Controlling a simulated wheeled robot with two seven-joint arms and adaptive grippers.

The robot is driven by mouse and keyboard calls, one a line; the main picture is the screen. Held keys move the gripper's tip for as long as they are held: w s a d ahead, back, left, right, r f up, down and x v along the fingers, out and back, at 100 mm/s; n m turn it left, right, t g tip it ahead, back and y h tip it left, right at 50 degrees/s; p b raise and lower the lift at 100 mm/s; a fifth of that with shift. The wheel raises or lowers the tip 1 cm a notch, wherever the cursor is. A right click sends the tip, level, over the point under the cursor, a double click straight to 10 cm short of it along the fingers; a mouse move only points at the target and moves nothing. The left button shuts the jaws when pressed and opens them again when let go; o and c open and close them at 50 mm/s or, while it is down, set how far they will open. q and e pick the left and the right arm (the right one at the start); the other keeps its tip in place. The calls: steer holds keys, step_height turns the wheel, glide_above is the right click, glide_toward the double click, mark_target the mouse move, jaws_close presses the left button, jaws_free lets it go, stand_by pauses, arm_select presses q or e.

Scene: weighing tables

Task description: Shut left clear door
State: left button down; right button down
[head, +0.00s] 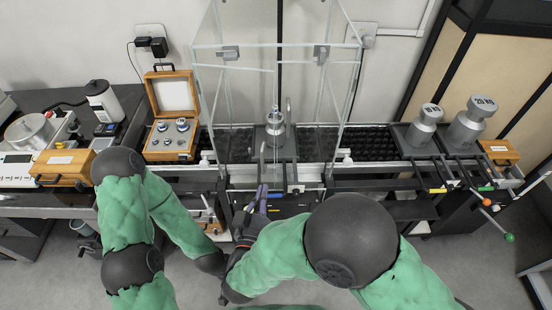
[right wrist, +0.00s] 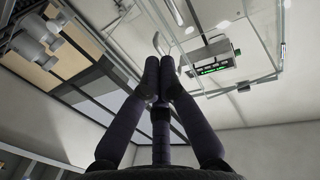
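A tall clear enclosure (head: 276,47) stands on the middle of the bench, with a grey fitting (head: 230,53) at its upper left and another (head: 322,55) at its upper right. I cannot tell exactly how far its left clear door stands open. A metal weight (head: 276,122) stands inside. My right gripper (head: 262,190) is in front of the enclosure's lower front, low and left of centre. In the right wrist view its dark fingers (right wrist: 160,72) are together with nothing visible between them. My left arm comes in at the left, and its gripper does not show.
An open wooden weight box (head: 167,153) stands left of the enclosure. A closed wooden box (head: 62,168) is farther left. Large weights (head: 470,122) stand at the right. A green display (right wrist: 212,70) shows in the right wrist view. My forearms are close together in front.

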steer(key=w+d+b, duration=0.1)
steer(key=w, duration=0.3)
steer(key=w+d+b, duration=0.1)
steer(key=w+b, duration=0.1)
steer(key=w, duration=0.2)
steer(key=w+d+b, duration=0.1)
steer(key=w, duration=0.4)
steer(key=shift+r, duration=0.2)
steer(key=shift+w, duration=0.2)
steer(key=shift+w+d, duration=0.2)
steer(key=shift+w, duration=0.4)
steer(key=shift+w+d, duration=0.15)
steer(key=shift+w, duration=0.4)
